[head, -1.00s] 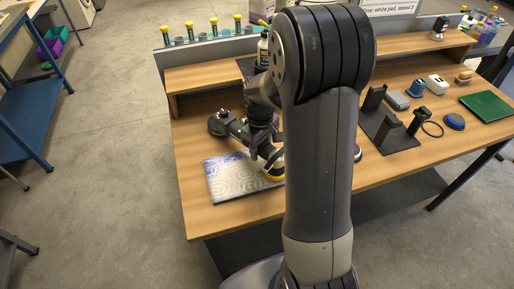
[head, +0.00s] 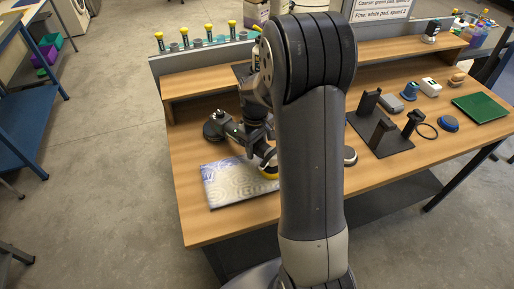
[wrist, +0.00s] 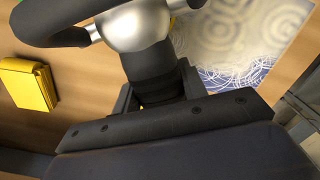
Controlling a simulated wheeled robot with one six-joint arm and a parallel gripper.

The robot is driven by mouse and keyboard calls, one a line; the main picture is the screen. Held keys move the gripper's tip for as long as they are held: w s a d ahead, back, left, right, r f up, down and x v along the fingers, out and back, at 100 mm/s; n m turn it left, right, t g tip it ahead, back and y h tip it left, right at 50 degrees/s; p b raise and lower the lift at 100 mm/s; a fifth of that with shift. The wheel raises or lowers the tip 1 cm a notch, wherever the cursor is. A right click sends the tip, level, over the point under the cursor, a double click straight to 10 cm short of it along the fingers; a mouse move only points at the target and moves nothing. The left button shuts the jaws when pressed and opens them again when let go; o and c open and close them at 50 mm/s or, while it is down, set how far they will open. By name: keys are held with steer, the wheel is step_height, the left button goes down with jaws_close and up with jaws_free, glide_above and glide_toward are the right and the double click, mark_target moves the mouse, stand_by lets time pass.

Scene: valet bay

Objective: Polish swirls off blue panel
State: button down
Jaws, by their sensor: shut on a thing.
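The panel (head: 228,190) lies flat near the table's front left. It is blue along the left and far edge, pale and hazy with ring-shaped swirls over the rest. In the wrist view its blue part (wrist: 238,80) carries fine white curls. My gripper (wrist: 158,92) is shut on the dark handle of a polisher (wrist: 140,28).
A yellow block (wrist: 28,84) lies on the table beside the tool. A dark stand (head: 385,135) with uprights, a blue round pad (head: 448,123) and a green board (head: 481,107) are to the right. Yellow-capped bottles (head: 184,37) line the back rail. Bare wood lies around the panel.

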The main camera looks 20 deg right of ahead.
mark_target(234, 136)
steer(key=shift+w, duration=0.2)
steer(key=shift+w, duration=1.25)
steer(key=shift+w+p, duration=0.55)
steer(key=shift+w, duration=0.7)
steer(key=shift+a, duration=0.2)
steer(key=shift+s+a, duration=0.1)
steer(key=shift+a, duration=1)
steer(key=shift+a, duration=1.3)
